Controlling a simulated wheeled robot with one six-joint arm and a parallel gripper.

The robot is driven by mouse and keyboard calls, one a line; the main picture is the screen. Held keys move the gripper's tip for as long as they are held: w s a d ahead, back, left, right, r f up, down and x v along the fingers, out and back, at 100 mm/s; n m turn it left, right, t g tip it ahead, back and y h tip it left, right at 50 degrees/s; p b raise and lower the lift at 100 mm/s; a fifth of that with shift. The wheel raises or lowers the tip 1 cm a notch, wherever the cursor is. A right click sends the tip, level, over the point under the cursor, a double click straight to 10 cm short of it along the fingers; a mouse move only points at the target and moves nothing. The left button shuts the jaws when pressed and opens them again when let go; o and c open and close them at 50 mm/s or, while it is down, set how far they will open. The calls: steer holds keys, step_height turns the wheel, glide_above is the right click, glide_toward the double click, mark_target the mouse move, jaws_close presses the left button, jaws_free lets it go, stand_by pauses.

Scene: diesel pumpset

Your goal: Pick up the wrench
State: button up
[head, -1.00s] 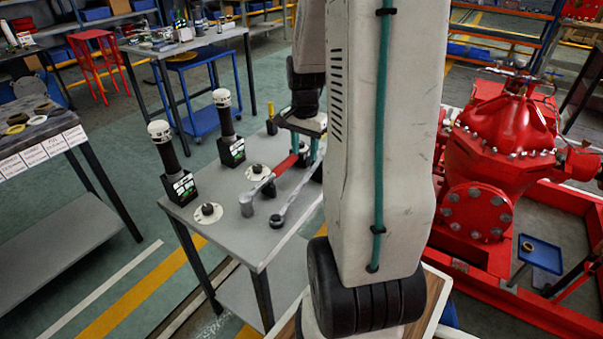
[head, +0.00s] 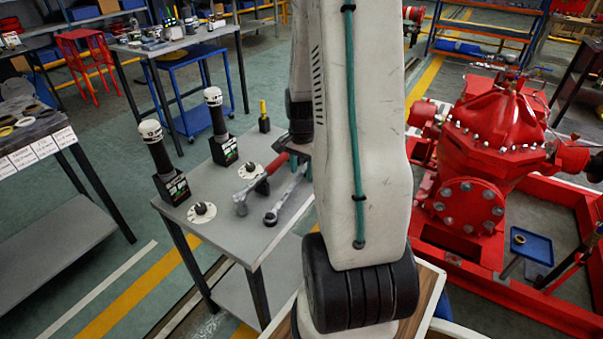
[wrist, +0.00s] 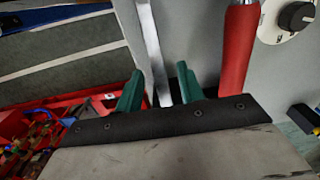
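The wrench (head: 289,198), a long bare-metal tool with a ring-like near end, lies on the grey table (head: 222,250). In the wrist view its silver shank (wrist: 152,45) runs between the two green fingers of my gripper (wrist: 160,70). The fingers stand apart with a visible gap on each side of the shank, so my gripper is open around it.
A red-handled tool (head: 278,163) lies just left of the wrench; its handle also shows in the wrist view (wrist: 238,50). Two black devices with white tops (head: 151,131) (head: 213,97) and round dials (head: 202,210) stand on the table's left. A red pump (head: 500,130) stands right.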

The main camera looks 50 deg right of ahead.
jaws_close()
steer(key=shift+r, duration=0.1)
